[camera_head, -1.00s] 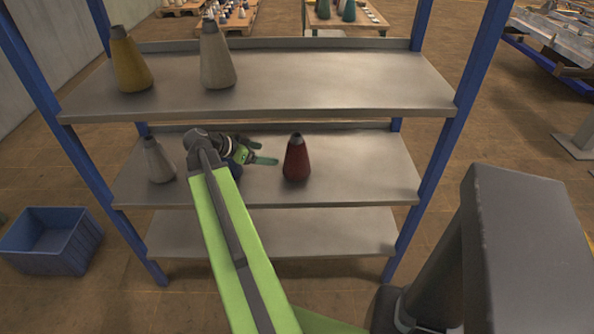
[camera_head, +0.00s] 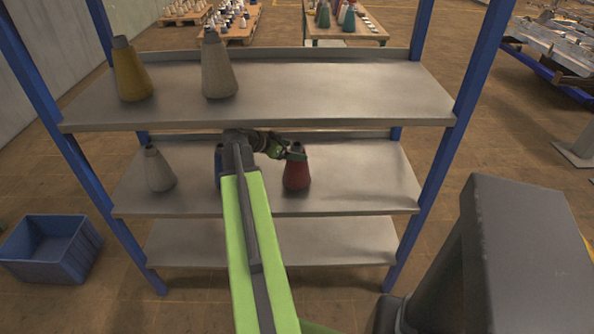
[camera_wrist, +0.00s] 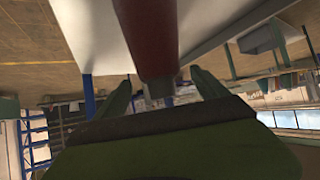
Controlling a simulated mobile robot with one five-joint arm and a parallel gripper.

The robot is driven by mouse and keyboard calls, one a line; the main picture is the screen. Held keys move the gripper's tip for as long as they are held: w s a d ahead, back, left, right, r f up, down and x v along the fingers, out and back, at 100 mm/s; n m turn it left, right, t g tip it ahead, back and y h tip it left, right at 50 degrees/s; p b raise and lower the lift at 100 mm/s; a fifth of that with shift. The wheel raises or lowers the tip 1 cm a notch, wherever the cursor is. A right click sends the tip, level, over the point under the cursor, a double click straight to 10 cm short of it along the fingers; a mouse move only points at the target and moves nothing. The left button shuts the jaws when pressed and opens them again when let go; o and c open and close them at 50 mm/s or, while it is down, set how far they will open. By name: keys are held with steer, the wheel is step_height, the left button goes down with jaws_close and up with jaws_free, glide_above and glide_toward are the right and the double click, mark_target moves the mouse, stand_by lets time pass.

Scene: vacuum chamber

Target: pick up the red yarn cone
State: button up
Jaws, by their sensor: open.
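The red yarn cone (camera_head: 297,176) stands upright on the middle shelf (camera_head: 360,185), right of centre. My gripper (camera_head: 296,152) is at the cone's upper part, reaching in from the left, and partly covers it in the head view. In the wrist view the red cone (camera_wrist: 150,40) fills the upper middle, with its narrow grey tip pointing down between my two green fingers (camera_wrist: 160,92). The fingers are apart, one on each side of the tip, with a gap visible on both sides. Whether either finger touches the cone cannot be told.
A pale cone (camera_head: 158,169) stands at the left of the middle shelf, and a dark blue thing (camera_head: 218,165) is mostly hidden behind my arm. A yellow cone (camera_head: 132,73) and a grey cone (camera_head: 218,70) stand on the top shelf (camera_head: 330,95). Blue posts (camera_head: 440,150) frame the rack.

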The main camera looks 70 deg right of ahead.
steer(key=shift+b+x, duration=0.45)
steer(key=shift+x, duration=0.75)
steer(key=shift+d+r, duration=0.1)
steer(key=shift+r, duration=0.2)
jaws_close()
